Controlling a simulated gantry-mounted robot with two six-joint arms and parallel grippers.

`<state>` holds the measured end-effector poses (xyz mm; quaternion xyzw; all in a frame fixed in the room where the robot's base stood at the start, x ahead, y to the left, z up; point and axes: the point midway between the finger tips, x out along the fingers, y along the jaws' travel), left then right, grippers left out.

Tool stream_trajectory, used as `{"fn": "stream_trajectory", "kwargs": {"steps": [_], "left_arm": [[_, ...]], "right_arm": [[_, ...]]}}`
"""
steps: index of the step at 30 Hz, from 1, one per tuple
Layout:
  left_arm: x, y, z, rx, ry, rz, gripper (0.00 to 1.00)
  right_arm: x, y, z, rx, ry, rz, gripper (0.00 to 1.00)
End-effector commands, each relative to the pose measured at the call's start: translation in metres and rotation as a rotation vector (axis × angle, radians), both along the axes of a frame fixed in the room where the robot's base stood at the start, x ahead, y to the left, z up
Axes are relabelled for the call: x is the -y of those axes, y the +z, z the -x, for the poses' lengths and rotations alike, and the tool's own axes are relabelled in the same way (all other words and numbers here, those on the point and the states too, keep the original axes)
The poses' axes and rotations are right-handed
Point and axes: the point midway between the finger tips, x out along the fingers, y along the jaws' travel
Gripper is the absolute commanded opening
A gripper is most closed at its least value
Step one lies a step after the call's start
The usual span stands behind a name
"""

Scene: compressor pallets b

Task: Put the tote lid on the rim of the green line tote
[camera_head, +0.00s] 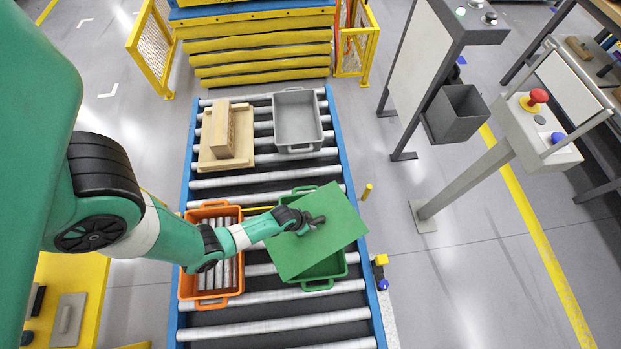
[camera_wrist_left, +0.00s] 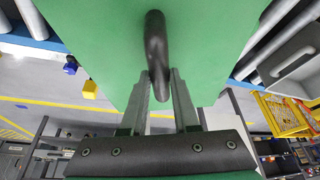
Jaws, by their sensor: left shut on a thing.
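The tote lid (camera_head: 342,220) is a flat green panel with a dark handle. My left gripper (camera_head: 314,222) is shut on that handle; in the left wrist view the two fingers (camera_wrist_left: 166,98) close on the dark handle (camera_wrist_left: 155,50), with the green lid (camera_wrist_left: 100,40) behind it. The lid is over the green line tote (camera_head: 328,270) on the conveyor, turned askew to it and overhanging its right side. The tote's front and back ends show; the lid hides most of its rim. I cannot tell whether lid and rim touch. My right gripper is not in view.
An orange tote (camera_head: 213,303) holding several grey cylinders stands left of the green tote. A grey tote (camera_head: 297,120) and a wooden pallet with a block (camera_head: 222,135) sit farther back on the roller conveyor (camera_head: 280,320). A post with a red button (camera_head: 538,96) stands right.

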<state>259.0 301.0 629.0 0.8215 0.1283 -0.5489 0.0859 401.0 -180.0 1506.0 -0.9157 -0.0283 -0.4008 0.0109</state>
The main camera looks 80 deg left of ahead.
Motion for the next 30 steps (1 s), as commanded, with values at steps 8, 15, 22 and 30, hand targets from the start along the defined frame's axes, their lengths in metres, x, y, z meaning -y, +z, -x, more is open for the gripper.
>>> {"fn": "stream_trajectory", "kwargs": {"steps": [8,15,22,30], "left_arm": [[0.0,-0.005,-0.001,0.001,-0.001,-0.001,0.0],[0.0,-0.027,-0.001,0.001,-0.001,-0.001,0.0],[0.0,-0.058,-0.001,0.001,-0.001,-0.001,0.0],[0.0,-0.072,-0.001,0.001,-0.001,-0.001,0.0]], "right_arm": [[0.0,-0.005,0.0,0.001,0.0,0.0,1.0],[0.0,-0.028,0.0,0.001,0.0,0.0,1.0],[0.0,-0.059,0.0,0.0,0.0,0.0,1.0],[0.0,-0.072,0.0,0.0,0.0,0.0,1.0]]}}
